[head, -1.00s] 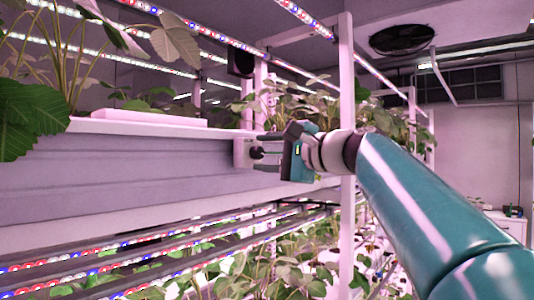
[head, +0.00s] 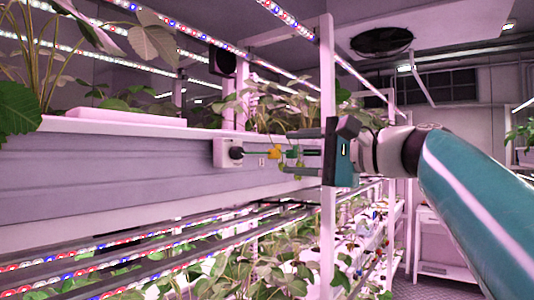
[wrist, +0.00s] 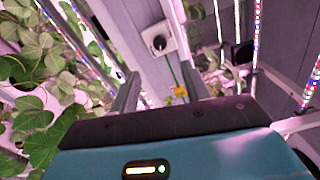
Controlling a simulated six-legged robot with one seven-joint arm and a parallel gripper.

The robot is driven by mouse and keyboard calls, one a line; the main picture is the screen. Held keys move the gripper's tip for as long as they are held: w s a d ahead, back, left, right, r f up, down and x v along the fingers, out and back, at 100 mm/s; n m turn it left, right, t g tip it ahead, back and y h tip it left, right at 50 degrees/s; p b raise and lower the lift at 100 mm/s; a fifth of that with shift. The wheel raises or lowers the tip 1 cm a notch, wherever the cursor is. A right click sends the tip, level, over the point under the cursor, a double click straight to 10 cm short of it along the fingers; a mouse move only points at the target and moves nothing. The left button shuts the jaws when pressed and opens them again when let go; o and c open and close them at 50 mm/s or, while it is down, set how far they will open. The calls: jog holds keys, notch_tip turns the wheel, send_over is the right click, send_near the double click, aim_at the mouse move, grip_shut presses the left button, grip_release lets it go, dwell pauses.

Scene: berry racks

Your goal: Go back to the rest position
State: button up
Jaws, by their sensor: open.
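My gripper (head: 300,161) is at the right of the white rack shelf in the head view, its fingers pointing left. It is open, with nothing seen between the fingers. In the wrist view the two grey fingers stand apart. A white box with a dark round socket (head: 228,153) sits on the shelf's end, left of the fingers and apart from them. A small yellow thing (head: 274,152) on a green strand hangs between box and gripper. The box (wrist: 158,40) and the yellow thing (wrist: 180,92) also show in the wrist view.
Leafy plants (head: 280,105) grow on the upper shelf, with more plants (head: 225,265) and rows of lights (head: 130,262) below. The room's right side behind my arm looks freer, with a white table (head: 445,230).

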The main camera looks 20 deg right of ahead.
jog(key=shift+v, duration=0.8)
jog(key=shift+f, duration=0.1)
jog(key=s+a+f+n+g+h, duration=0.2)
jog(key=s+f+n+g+h, duration=0.1)
jog(key=f, duration=1.2)
jog(key=s+a+f+n+g+h, duration=0.3)
jog(key=s+f+n+h, duration=0.1)
jog(key=f, duration=1.2)
jog(key=s+a+f+n+g+h, duration=0.3)
jog(key=s+f+n, duration=0.2)
jog(key=f, duration=1)
jog(key=s, duration=0.2)
jog(key=shift+s+a+f+n+h, duration=0.2)
jog(key=shift+s+a+n+h, duration=0.1)
jog(key=shift+s+n, duration=0.1)
